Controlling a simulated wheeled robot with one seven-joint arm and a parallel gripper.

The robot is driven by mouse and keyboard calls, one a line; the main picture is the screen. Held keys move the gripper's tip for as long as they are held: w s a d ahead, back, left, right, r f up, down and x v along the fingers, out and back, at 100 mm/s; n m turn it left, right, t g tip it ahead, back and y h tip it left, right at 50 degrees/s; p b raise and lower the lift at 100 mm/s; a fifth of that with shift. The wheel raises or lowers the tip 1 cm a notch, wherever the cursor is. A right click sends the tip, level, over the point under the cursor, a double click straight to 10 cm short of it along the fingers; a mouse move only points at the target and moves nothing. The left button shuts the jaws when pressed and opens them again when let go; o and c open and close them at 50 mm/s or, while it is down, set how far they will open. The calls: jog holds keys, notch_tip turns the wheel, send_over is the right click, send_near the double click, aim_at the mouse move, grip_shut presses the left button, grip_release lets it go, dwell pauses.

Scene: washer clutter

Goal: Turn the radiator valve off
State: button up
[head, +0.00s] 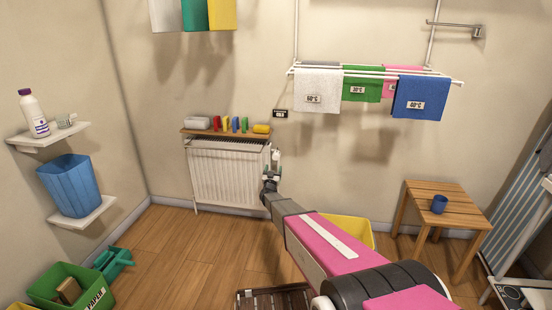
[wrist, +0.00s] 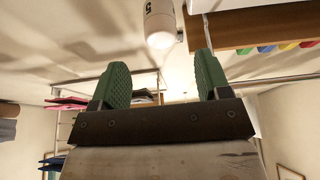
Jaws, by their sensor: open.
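The white radiator (head: 228,176) stands against the back wall under a wooden shelf. Its white valve head (head: 276,156) is at the radiator's right end. My gripper (head: 272,172) is at the end of my outstretched arm, just below the valve head in the head view, and covers part of the pipe area there. In the wrist view, the valve head (wrist: 161,24) shows a dark number mark, lying beyond the fingertips and between their lines. My gripper (wrist: 162,70) is open there, green pads apart with nothing between them. Contact with the valve cannot be made out.
The wooden shelf (head: 226,132) above the radiator holds small coloured items; its edge (wrist: 270,28) is close on the right in the wrist view. A drying rack (head: 375,72) with towels hangs to the right. A yellow bin (head: 350,229) stands behind my arm. A wooden stool (head: 440,218) bears a blue mug.

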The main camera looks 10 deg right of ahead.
aim_at(275, 159)
jog(key=x, duration=0.9)
jog(key=c, duration=0.9)
